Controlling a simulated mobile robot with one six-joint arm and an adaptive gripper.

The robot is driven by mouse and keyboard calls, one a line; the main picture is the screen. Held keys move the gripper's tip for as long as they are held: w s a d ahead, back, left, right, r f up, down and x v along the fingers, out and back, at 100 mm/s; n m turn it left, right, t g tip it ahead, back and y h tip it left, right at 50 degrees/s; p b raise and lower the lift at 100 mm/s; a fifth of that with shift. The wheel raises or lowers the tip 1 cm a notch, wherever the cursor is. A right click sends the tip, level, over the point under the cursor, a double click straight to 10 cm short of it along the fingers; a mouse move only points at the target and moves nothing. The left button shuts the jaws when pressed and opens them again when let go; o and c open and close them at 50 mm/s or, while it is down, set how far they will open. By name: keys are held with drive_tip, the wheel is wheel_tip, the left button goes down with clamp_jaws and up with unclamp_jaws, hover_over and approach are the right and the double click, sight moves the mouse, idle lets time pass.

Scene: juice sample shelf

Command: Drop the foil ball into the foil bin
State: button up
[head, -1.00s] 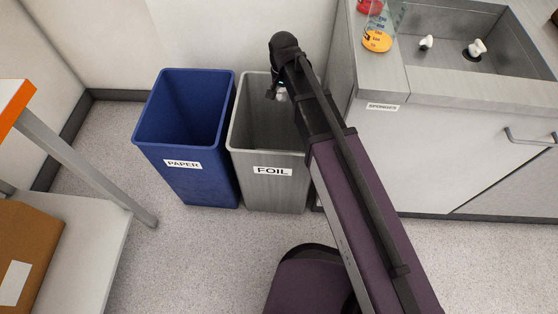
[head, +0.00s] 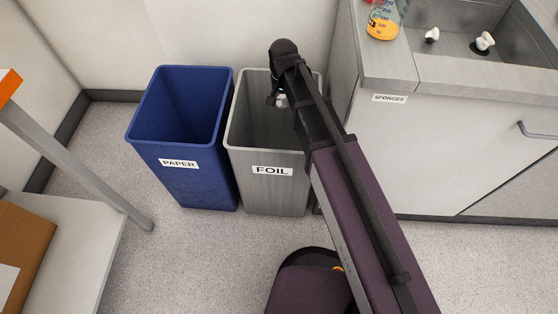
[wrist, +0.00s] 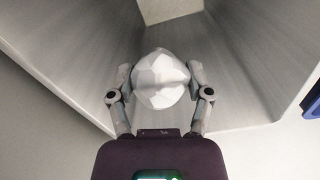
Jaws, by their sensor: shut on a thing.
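The pale, faceted foil ball (wrist: 161,79) sits between the two fingers of my gripper (wrist: 160,88) in the wrist view. The gripper is shut on it. Behind the ball, the wrist view shows the grey inner walls of the foil bin (wrist: 245,70) and a lighter patch of its bottom. In the head view, the grey bin labelled FOIL (head: 262,195) stands on the floor. My gripper (head: 277,101) is over its opening, with a small bright bit of the ball showing. My arm covers the bin's right side. The ball's exact height against the rim cannot be told.
A blue bin labelled PAPER (head: 185,185) stands close on the left of the foil bin. A counter with a sink (head: 440,85) and a bottle (head: 384,20) is on the right. A table with a cardboard box (head: 20,240) is at the left. Open floor lies in front.

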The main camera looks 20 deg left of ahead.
drive_tip(key=o, duration=0.9)
drive_tip(key=shift+o, duration=0.2)
drive_tip(key=shift+r, duration=0.1)
